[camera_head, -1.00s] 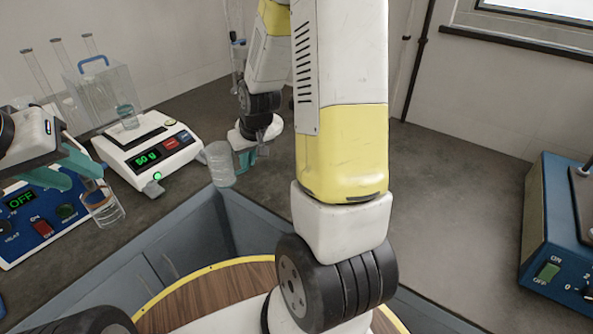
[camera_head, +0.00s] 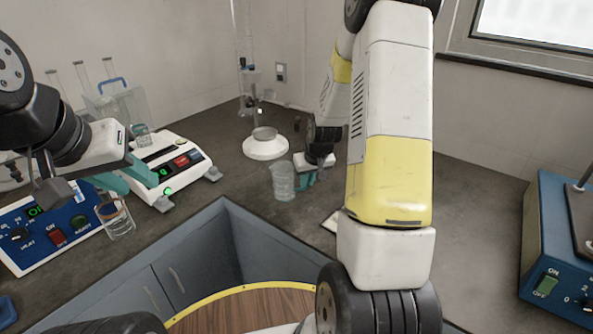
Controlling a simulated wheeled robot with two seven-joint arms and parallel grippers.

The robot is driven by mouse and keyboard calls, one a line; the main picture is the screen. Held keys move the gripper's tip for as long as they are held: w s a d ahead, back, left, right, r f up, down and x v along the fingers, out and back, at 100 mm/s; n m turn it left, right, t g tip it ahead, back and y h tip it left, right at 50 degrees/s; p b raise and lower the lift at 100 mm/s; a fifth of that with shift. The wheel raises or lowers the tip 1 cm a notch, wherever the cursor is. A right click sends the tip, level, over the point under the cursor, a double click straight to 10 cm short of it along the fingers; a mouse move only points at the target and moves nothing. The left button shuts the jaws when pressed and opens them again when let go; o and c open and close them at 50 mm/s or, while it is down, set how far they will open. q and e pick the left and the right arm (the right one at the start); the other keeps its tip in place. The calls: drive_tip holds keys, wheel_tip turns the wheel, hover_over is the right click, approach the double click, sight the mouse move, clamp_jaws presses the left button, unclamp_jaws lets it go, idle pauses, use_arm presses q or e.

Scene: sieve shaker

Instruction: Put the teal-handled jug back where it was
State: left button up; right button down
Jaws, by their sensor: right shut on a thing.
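A clear jug (camera_head: 284,181) is upright over the grey counter, right of the scale. My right gripper (camera_head: 307,180) is shut on it from its right side; teal shows there, but I cannot tell handle from fingers. Whether the jug's base touches the counter is unclear. My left gripper (camera_head: 128,182) seems open, its teal fingers apart, just above a clear glass beaker (camera_head: 119,222) in front of the blue control box. I see no clear hold on that beaker.
A white scale (camera_head: 185,178) with a small beaker (camera_head: 142,135) on it stands behind my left gripper. A white round stand (camera_head: 265,150) is behind the jug. A blue machine (camera_head: 550,235) stands at right. The counter's inner edge (camera_head: 222,200) is in front.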

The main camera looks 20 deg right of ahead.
drive_tip(key=w, duration=0.1)
drive_tip(key=w+d, duration=0.1)
drive_tip(key=w, duration=0.1)
drive_tip(key=w+d+f, duration=0.1)
drive_tip(key=shift+w+d, duration=0.25)
drive_tip(key=shift+w, duration=0.15)
drive_tip(key=shift+f, duration=1.5)
drive_tip(key=shift+f, duration=0.1)
drive_tip(key=c, duration=1.5)
unclamp_jaws()
